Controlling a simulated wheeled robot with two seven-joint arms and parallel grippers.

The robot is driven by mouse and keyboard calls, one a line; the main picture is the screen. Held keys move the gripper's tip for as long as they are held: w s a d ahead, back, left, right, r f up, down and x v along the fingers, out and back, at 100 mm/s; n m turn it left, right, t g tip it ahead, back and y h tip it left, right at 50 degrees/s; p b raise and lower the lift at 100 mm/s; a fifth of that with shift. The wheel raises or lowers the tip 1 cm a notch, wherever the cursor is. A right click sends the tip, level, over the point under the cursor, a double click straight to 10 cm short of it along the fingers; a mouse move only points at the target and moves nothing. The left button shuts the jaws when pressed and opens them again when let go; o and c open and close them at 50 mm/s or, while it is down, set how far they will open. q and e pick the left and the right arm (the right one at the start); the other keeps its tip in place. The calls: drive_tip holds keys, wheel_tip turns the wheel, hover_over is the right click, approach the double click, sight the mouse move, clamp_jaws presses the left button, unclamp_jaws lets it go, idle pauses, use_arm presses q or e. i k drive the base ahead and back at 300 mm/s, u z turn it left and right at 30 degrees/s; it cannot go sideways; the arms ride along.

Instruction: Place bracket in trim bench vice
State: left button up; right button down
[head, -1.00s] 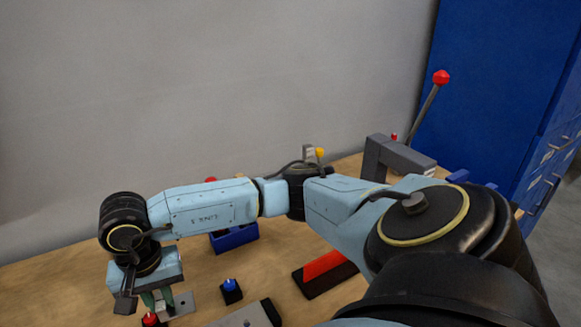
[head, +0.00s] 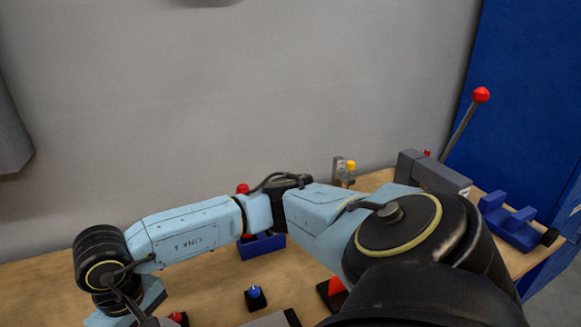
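My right arm reaches across the view from the lower right to the lower left. Its wrist end is at the bottom left edge, and the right gripper's fingers are below the frame. My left gripper is not in view. I cannot make out the bracket. I cannot tell for sure which thing is the trim bench vice. A grey and black block (head: 272,319) is cut off at the bottom edge. A grey bench device (head: 432,174) with a red-knobbed lever (head: 463,127) stands at the back right, its lower left part hidden by my arm.
On the wooden bench (head: 205,278) are a blue holder (head: 262,246), a black box with a blue button (head: 255,297), a red button (head: 179,319), and a red and black item (head: 330,293) partly behind my arm. A blue cabinet (head: 525,110) stands behind.

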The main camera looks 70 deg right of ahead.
sight(501, 216)
drive_tip(key=u, duration=1.1)
drive_tip(key=k, duration=2.15)
drive_tip(key=z, duration=2.7)
drive_tip(key=i, duration=0.5)
drive_tip(key=z, duration=0.05)
